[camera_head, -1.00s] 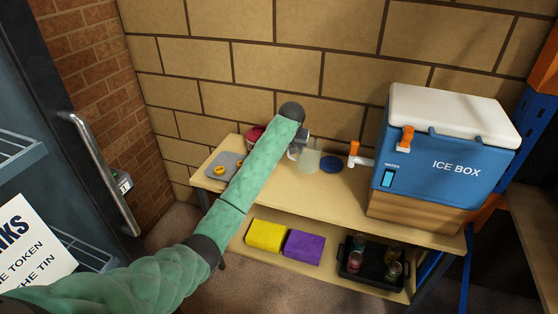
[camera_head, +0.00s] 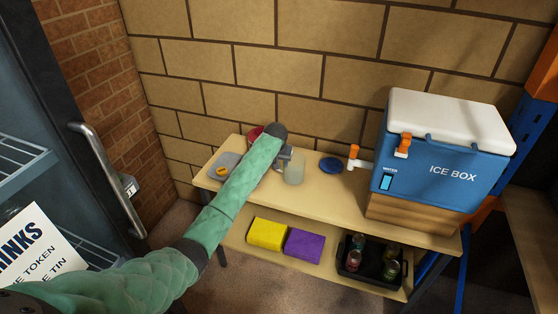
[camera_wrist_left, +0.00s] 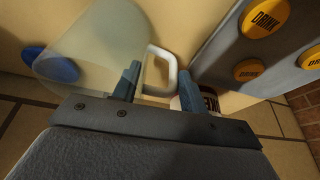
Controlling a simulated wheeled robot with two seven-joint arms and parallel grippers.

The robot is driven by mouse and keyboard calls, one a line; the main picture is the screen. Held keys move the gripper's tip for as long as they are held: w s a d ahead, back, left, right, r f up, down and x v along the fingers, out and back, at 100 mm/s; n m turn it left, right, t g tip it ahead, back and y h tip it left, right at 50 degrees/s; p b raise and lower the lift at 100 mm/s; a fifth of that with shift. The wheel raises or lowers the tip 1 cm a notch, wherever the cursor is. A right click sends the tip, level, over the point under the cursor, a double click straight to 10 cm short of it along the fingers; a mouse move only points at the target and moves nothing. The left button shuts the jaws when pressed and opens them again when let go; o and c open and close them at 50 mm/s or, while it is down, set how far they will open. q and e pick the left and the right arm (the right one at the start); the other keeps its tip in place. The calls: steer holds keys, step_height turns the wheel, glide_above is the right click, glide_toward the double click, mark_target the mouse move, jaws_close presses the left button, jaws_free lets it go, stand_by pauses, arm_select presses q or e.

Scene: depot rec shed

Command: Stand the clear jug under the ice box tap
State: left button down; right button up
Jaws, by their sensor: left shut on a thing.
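The clear jug (camera_head: 294,171) is pale and see-through, upright over the bench top, left of the tap. My left gripper (camera_head: 284,154) is shut on its white handle; the handle sits between the fingers in the left wrist view (camera_wrist_left: 158,72). I cannot tell whether the jug's base touches the bench. The blue ice box (camera_head: 440,160) with a white lid stands on a wooden block at the right. Its tap (camera_head: 356,160), white with an orange lever, sticks out to the left over the bench. The space below the tap looks empty. My right gripper is not in view.
A round blue disc (camera_head: 331,165) lies between jug and tap. A grey tray (camera_head: 214,172) with yellow DRINK tokens and a red container (camera_head: 255,133) are at the left.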

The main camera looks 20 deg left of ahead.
arm_select(q)
steer(key=c, duration=1.2)
jaws_free()
steer(key=shift+f, duration=0.1)
steer(key=o, duration=0.4)
steer(key=shift+o, duration=0.2)
